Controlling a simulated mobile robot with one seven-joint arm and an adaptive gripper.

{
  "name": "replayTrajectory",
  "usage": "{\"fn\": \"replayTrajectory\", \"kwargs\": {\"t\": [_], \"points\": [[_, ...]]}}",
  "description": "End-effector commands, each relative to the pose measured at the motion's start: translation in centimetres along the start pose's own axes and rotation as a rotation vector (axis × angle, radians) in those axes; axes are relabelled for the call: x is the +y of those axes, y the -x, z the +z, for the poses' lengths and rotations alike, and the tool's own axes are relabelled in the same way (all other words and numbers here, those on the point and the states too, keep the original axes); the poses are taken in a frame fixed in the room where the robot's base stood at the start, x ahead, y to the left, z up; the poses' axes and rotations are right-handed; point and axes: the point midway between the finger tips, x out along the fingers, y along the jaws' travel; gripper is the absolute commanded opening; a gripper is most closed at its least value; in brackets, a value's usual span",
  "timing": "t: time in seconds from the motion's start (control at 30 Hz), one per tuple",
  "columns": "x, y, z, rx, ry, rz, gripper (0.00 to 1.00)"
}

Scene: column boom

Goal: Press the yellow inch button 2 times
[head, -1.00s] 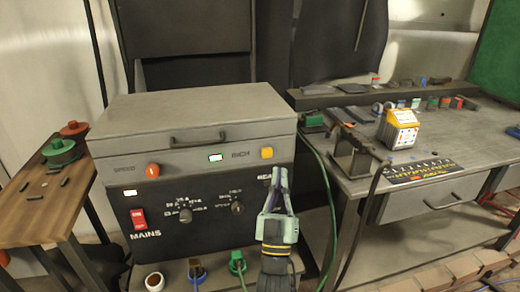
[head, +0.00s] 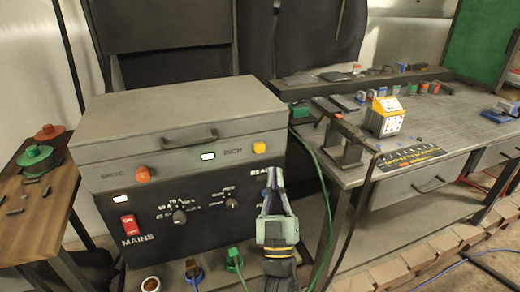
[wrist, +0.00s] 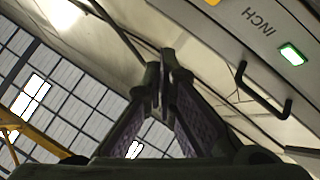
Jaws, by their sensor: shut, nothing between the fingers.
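The yellow inch button (head: 259,147) is on the upper right of the grey machine's front, beside the "INCH" label and a lit green indicator (head: 208,156). In the wrist view a sliver of the yellow button (wrist: 213,2) shows at the top edge, with the lit indicator (wrist: 291,54) to its right. My gripper (head: 275,172) is shut and empty. In the head view its fingertips appear just below and to the right of the button, apart from it in the picture. The wrist view shows the fingertips (wrist: 167,58) together; their distance from the panel is hard to tell.
Cables hang from plugs below. A workbench (head: 350,175) stands on the right, and a wooden table (head: 40,225) on the left.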

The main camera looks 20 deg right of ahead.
Motion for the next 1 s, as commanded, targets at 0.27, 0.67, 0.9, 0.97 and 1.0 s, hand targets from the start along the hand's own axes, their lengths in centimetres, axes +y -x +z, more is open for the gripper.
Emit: {"fn": "replayTrajectory", "kwargs": {"t": [0.27, 0.67, 0.9, 0.97, 1.0], "points": [[-2.0, -2.6, 1.9, 0.004, -0.002, 0.0, 0.0], [-4.0, -5.4, 3.9, 0.002, 0.0, 0.0, 0.0], [-4.2, -5.7, 4.1, 0.001, 0.0, -0.001, 0.0], [-4.2, -5.7, 4.1, 0.001, 0.0, -0.001, 0.0], [-4.2, -5.7, 4.1, 0.001, 0.0, -0.001, 0.0]]}}
